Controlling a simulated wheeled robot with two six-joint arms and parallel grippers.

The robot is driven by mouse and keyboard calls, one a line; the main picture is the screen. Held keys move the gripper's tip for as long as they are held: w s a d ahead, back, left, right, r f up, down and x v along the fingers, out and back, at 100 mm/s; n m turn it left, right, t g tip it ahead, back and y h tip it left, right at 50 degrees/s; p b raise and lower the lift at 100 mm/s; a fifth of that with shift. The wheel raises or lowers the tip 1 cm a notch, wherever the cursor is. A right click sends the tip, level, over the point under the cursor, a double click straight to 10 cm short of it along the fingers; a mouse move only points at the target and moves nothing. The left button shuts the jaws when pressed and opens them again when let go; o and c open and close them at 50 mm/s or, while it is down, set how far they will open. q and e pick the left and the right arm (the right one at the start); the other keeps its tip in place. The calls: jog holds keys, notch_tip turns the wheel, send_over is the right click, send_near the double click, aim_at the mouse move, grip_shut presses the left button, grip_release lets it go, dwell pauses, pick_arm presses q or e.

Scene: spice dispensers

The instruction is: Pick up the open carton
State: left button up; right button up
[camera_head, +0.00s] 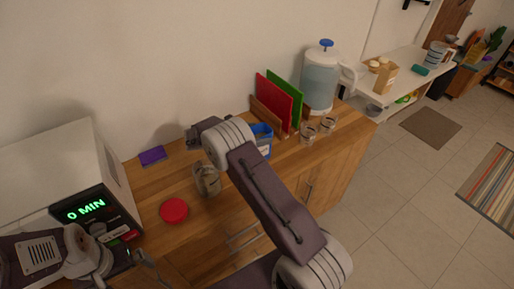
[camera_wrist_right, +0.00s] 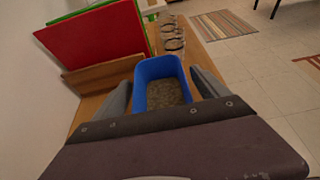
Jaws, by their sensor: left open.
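The open carton is a blue, open-topped box (camera_head: 263,140) on the wooden counter, partly hidden behind my right wrist in the head view. In the right wrist view the carton (camera_wrist_right: 160,83) stands upright with grey-brown grains inside. The fingers of my right gripper (camera_wrist_right: 163,95) lie on either side of it, very close to its walls. I cannot tell whether they touch it or grip it. In the head view the right fingertips are hidden by the wrist. My left gripper (camera_head: 142,262) is open at the lower left, low in front of the microwave and away from the carton.
Red (camera_head: 274,98) and green boards stand in a wooden rack (camera_head: 269,117) beside the carton. Glass jars (camera_head: 307,133) and a water dispenser (camera_head: 320,82) stand beyond. A jar (camera_head: 207,181), a red lid (camera_head: 173,211), a purple item (camera_head: 152,156) and a microwave (camera_head: 75,165) are to the left.

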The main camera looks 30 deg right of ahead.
grip_shut()
jog(key=shift+r, duration=0.15)
